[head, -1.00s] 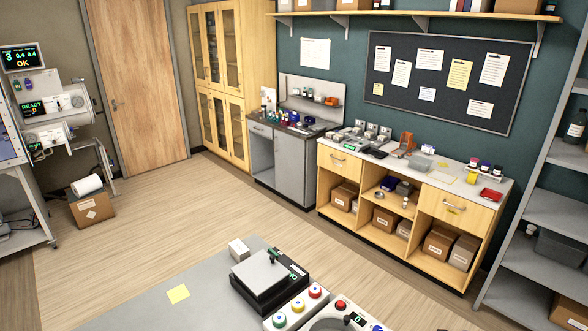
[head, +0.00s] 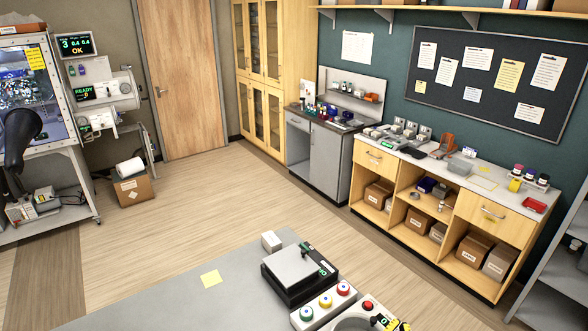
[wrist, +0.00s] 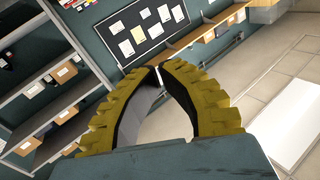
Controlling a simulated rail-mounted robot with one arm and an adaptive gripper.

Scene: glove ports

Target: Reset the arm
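My gripper (wrist: 158,70) shows in the wrist view with two ribbed yellow fingers. They bow outward and their tips meet, with nothing seen between them. It is raised and tilted in the room, with the dark notice board (wrist: 140,35) and a shelf rack (wrist: 40,95) beyond it.
A grey bench (head: 150,310) fills the near foreground, with a black balance-like device (head: 298,270) and a button box (head: 325,305). A glove box (head: 35,90) with a black glove-like shape stands left. Wooden floor (head: 200,215) lies clear between. A wooden counter (head: 430,205) runs along the right.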

